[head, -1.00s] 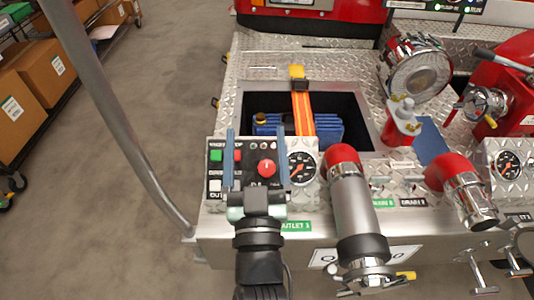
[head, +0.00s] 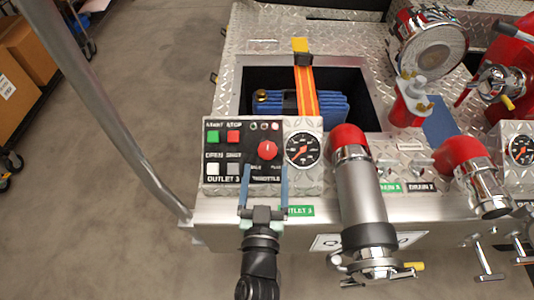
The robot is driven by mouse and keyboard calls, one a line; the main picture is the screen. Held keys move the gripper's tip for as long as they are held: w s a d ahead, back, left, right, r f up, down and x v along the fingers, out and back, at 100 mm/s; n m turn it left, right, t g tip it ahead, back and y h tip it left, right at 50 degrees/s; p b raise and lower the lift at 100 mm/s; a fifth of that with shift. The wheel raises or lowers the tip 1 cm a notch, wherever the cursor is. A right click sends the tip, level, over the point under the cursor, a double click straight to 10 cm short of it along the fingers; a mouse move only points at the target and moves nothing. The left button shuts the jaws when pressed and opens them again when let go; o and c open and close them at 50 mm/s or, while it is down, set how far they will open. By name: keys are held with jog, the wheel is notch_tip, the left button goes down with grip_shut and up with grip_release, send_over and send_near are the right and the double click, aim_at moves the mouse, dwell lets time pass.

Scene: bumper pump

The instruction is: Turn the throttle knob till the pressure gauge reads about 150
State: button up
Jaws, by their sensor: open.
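The red throttle knob (head: 267,150) sits at the right of a black control panel (head: 217,182) in the head view. Its white mark points up. The pressure gauge (head: 303,150) is a round black dial just right of the panel, with an orange needle; its reading is too small to tell. My gripper (head: 264,172) is open and empty. Its two blue fingers point up the picture, with tips just below the knob, and cover part of the panel's lower labels. I see no contact with the knob.
Green, red and white buttons (head: 212,169) fill the panel's left. A grey pipe with a red elbow (head: 362,195) stands right of the gauge. A second gauge (head: 522,149) is at far right. Behind the panel is an open bay with a blue container (head: 330,107). A grey rail (head: 110,110) runs along the left.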

aim_at(265, 154)
jog(key=shift+w+d+p, duration=0.15)
jog(key=shift+w+p, duration=0.25)
jog(key=shift+w, duration=2.15)
grip_shut()
jog(key=r+p, duration=0.1)
jog(key=p, duration=0.2)
jog(key=shift+m+h+p, duration=0.3)
jog(key=shift+m, duration=0.1)
jog(key=shift+w+a+p, duration=0.1)
jog(key=shift+a+p, duration=0.1)
jog(key=shift+p, duration=0.4)
jog(key=shift+a+m+h+p, duration=0.1)
jog(key=shift+m+h+p, duration=0.5)
jog(key=shift+p, duration=0.65)
jog(key=shift+m+h+p, duration=0.3)
jog(key=shift+p, duration=0.25)
jog(key=shift+f+m+g+h+p, duration=0.2)
jog(key=shift+m+g+h+p, duration=0.1)
jog(key=shift+m+h, duration=0.3)
jog(key=shift+f+m+g+h+p, duration=0.15)
jog(key=shift+m+g+h+p, duration=0.15)
jog(key=shift+m+h, duration=0.3)
